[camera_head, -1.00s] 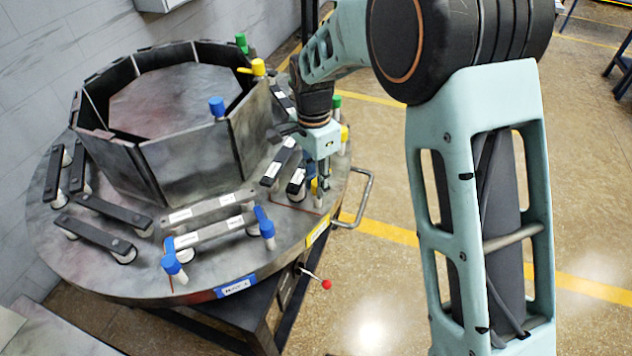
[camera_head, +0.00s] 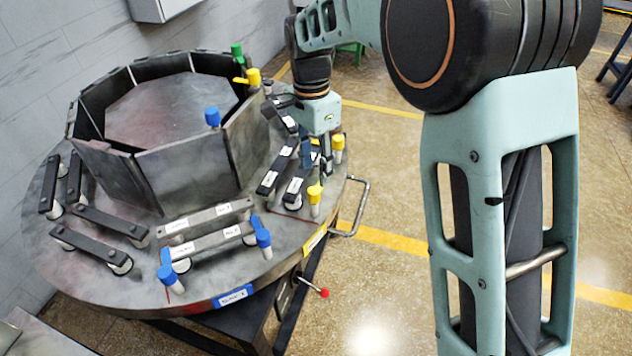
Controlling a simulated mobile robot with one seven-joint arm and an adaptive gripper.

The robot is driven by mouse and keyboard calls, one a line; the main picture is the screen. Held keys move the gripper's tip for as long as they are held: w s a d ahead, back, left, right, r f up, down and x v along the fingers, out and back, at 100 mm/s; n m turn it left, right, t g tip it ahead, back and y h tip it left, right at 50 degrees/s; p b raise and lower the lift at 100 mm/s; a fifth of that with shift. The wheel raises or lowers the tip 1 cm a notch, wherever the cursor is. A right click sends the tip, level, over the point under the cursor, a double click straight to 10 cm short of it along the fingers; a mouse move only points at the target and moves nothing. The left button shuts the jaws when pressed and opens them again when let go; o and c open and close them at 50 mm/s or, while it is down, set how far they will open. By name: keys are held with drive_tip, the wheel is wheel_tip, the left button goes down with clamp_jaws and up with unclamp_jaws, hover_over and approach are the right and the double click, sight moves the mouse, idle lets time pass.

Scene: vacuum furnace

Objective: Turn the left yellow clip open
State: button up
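Two yellow clips stand at the right of the round table: a nearer one (camera_head: 315,195) and a farther one (camera_head: 338,145), both upright on pale posts. From the table's outer side the nearer one appears to be the left clip. My gripper (camera_head: 325,168) points down behind and above the nearer clip, apparently apart from it. The farther clip is just right of my gripper. My gripper's fingers are small and dark, and their opening is unclear. Some yellow shows behind the fingers, partly hidden. Another yellow clip (camera_head: 253,78) sits on top of the octagonal wall.
The octagonal metal wall (camera_head: 190,165) rises from the round table (camera_head: 60,255). Blue clips (camera_head: 263,239) and several labelled bars (camera_head: 210,240) lie at the front. A metal handle loop (camera_head: 361,205) and a red-knobbed lever (camera_head: 323,293) stick out from the right rim. The floor at right is open.

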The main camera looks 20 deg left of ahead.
drive_tip(key=shift+w+r, duration=0.15)
drive_tip(key=shift+r, duration=2.05)
